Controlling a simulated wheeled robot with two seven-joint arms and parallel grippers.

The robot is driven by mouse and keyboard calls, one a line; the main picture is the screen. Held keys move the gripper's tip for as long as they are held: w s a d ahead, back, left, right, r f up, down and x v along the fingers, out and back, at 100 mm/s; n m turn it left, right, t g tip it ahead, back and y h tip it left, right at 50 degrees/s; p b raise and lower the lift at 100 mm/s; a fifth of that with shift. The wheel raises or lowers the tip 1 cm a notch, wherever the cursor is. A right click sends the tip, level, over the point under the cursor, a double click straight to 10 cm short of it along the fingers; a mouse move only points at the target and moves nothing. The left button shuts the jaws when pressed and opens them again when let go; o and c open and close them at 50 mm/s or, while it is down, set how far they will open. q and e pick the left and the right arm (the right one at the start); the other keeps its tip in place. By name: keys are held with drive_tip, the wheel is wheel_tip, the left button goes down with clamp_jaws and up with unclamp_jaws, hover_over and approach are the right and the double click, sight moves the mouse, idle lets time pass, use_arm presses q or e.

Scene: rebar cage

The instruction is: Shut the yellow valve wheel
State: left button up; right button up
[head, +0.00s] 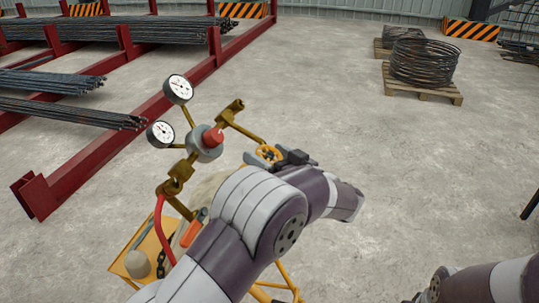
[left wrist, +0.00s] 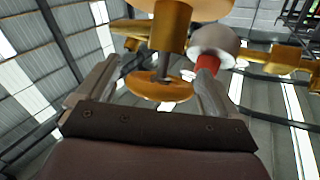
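The yellow valve wheel (head: 266,152) is on the right side of the brass valve assembly, partly hidden by my left gripper (head: 287,157). In the left wrist view the valve wheel (left wrist: 160,88) is a round amber disc on a stem, between the two fingers of the left gripper (left wrist: 154,75). These fingers stand apart, one on each side of the wheel. A gap shows at the left finger; I cannot tell whether the right finger touches the rim. My right arm shows at the lower right of the head view, its gripper out of frame.
Two dial gauges (head: 179,89), a grey regulator body with a red cap (head: 213,137) and a red hose (head: 160,229) are close to the wheel. A yellow cart (head: 129,259) stands below. Red racks (head: 120,148) hold rebar at left. Open concrete floor lies right.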

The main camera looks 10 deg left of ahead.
use_arm(q)
drive_tip(key=c, duration=0.9)
drive_tip(key=m+t+h+p, duration=0.1)
drive_tip(key=m+h+p, duration=0.1)
drive_tip(key=r+m+t+h+p, duration=0.1)
drive_tip(key=m+t+p, duration=0.1)
drive_tip(key=shift+s+a+h+p, duration=0.1)
drive_tip(key=shift+h+p, duration=0.3)
drive_tip(key=shift+f+m+t+h+p, duration=0.15)
drive_tip(key=shift+m+t+h+p, duration=0.15)
drive_tip(key=shift+m+h, duration=0.3)
drive_tip(key=shift+o, duration=0.2)
drive_tip(key=shift+f+m, duration=0.2)
drive_tip(key=shift+m, duration=0.1)
drive_tip(key=shift+f, duration=0.1)
drive_tip(key=o, duration=1)
drive_tip(key=b+v, duration=0.3)
drive_tip(key=v, duration=0.9)
drive_tip(key=shift+s+d, duration=0.2)
drive_tip(key=shift+s, duration=0.1)
